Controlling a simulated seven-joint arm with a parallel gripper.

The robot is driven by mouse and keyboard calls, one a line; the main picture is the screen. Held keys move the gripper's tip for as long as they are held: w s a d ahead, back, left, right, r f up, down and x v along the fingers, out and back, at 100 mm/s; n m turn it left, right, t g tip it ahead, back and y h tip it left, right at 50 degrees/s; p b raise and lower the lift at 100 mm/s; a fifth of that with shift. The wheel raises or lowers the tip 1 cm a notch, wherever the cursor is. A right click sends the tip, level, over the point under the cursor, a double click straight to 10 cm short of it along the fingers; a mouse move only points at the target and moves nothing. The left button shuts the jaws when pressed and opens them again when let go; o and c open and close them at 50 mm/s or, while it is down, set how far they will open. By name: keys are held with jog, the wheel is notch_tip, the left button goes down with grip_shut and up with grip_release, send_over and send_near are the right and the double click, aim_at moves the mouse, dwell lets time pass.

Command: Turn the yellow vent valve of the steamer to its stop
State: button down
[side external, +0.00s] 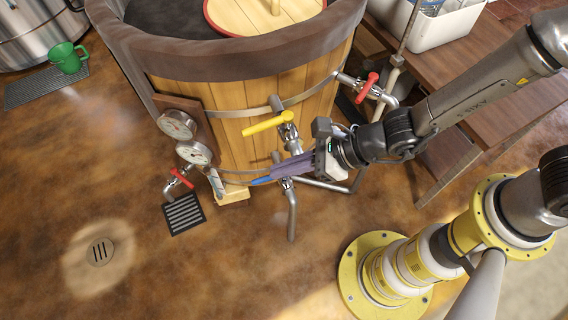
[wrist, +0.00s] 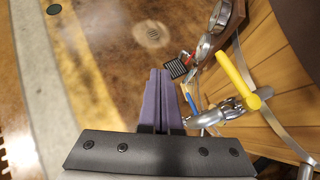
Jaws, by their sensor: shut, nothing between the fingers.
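The yellow vent valve (side external: 266,124) is a lever on a metal fitting on the front of the wooden steamer (side external: 232,133). Its lever points left, near level, in the side external view. In the wrist view the yellow lever (wrist: 236,72) is right of my fingers, apart from them. My gripper (side external: 274,173) has purple fingers, shut together and empty, below the yellow lever. The fingers also show in the wrist view (wrist: 160,74). A blue handle (side external: 261,181) shows just beyond the fingertips; whether they touch it I cannot tell.
Red-handled valves sit at right (side external: 367,87) and lower left (side external: 181,178). Two gauges (side external: 177,125) are left of the lever. Metal pipes (side external: 291,210) hang under the fitting. A wooden table (side external: 470,125) stands at right. The floor in front is open.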

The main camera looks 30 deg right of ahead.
aim_at(268, 124)
jog(key=s+d+f+n+g+h, duration=0.1)
jog(key=d+f+n+h, duration=0.2)
jog(key=n, duration=1.2)
jog(key=s+d+n+h, duration=0.15)
jog(key=d+n, duration=0.35)
jog(key=n, duration=0.9)
jog(key=w+a+r+n+t, duration=0.2)
jog(key=w+r+n, duration=0.3)
jog(key=n, duration=0.6)
jog(key=w+a+f, duration=0.3)
jog(key=w+f, duration=0.4)
jog(key=w, duration=0.1)
jog(key=shift+w+a+y, duration=0.3)
jog(key=shift+a+y, duration=0.05)
jog(key=shift+a, duration=0.05)
jog(key=shift+f, duration=0.1)
